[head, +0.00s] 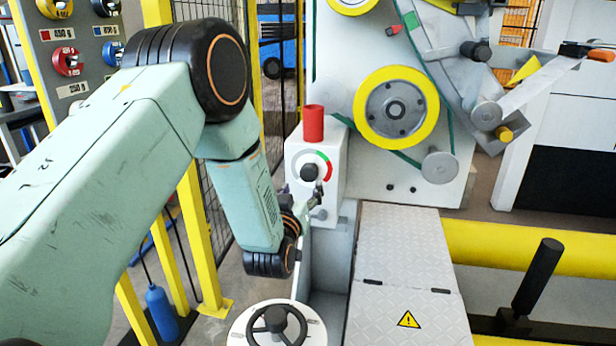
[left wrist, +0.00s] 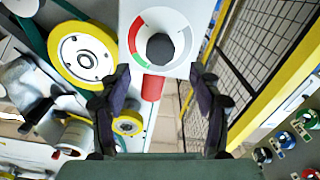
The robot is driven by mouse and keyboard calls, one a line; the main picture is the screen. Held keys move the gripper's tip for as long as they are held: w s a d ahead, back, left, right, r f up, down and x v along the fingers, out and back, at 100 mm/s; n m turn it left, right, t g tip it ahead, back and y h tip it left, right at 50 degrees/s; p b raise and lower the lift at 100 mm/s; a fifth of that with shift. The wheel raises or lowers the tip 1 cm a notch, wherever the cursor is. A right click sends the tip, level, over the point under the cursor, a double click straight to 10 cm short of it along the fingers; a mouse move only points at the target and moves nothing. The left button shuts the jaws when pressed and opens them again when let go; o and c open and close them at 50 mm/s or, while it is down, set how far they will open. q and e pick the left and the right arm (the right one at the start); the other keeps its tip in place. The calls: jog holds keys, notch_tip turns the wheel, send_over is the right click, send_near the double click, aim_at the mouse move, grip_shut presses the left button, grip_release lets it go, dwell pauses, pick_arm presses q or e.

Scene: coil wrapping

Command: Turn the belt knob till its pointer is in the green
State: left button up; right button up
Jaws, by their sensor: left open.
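The belt knob (head: 309,172) is a dark round knob on the front of a white box (head: 334,160). Around it is a dial with a green arc and a red arc on its right side in the head view. In the left wrist view the knob (left wrist: 160,48) shows large, with the red and green arcs on its left. I cannot make out the pointer. My left gripper (head: 316,198) is just below and in front of the knob. In the left wrist view the left gripper (left wrist: 161,76) is open, its fingers apart on either side below the knob, holding nothing. My right gripper is out of view.
A red cylinder (head: 313,123) stands on top of the box. A yellow-rimmed wheel (head: 395,107) and green belt are to its right. A handwheel (head: 276,325) is below, and yellow posts with mesh fencing (head: 277,80) stand behind my left arm.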

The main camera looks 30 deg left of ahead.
aim_at(308, 176)
pick_arm(q)
jog(key=shift+b+x, duration=0.9)
jog(key=shift+x, duration=3)
